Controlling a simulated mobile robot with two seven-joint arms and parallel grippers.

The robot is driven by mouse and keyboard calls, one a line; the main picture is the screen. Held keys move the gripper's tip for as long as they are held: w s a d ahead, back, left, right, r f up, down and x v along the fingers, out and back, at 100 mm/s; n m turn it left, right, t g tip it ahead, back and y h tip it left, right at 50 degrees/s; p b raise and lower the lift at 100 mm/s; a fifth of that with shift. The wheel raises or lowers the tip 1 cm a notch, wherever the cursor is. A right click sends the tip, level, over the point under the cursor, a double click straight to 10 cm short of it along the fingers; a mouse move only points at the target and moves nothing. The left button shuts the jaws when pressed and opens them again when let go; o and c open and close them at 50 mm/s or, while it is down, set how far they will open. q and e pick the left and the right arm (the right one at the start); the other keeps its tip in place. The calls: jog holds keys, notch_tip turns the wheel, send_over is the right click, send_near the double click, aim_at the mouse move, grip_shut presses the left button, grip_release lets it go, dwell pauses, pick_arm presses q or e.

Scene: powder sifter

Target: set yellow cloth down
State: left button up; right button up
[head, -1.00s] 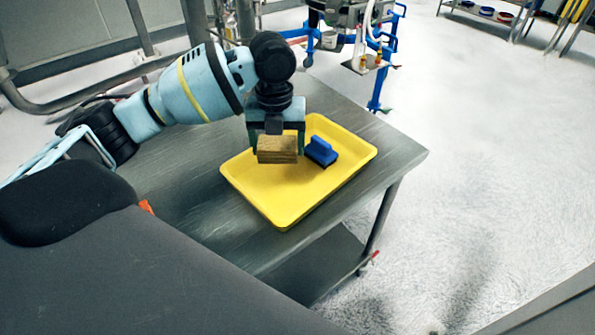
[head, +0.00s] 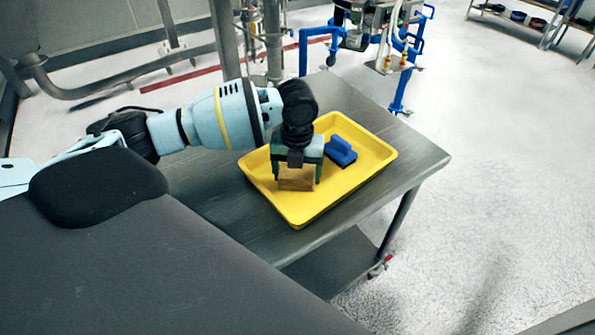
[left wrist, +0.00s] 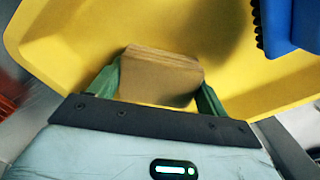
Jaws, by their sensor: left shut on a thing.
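The yellow cloth (head: 297,177) is a folded, brownish-yellow block between the fingers of my left gripper (head: 298,172). My left gripper is shut on it, pointing down over the left part of the yellow tray (head: 305,213). In the left wrist view the cloth (left wrist: 160,75) sits between two green fingers, with the tray floor (left wrist: 90,35) behind it. I cannot tell whether the cloth touches the tray floor. My right gripper is not in view.
A blue brush (head: 341,148) lies in the tray, to the right of my left gripper. The tray stands on a metal table (head: 425,158) with bare space to its left. Blue-framed equipment (head: 400,65) stands behind the table.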

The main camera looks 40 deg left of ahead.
aim_at(298, 171)
pick_arm(q)
jog(key=shift+f, duration=0.15)
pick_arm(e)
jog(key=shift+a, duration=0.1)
pick_arm(q)
jog(key=o, duration=1)
jog(key=shift+r, duration=0.4)
notch_tip(298, 171, up, 10)
jog(key=shift+r+p, duration=0.1)
jog(key=shift+p, duration=0.2)
jog(key=shift+r, duration=0.7)
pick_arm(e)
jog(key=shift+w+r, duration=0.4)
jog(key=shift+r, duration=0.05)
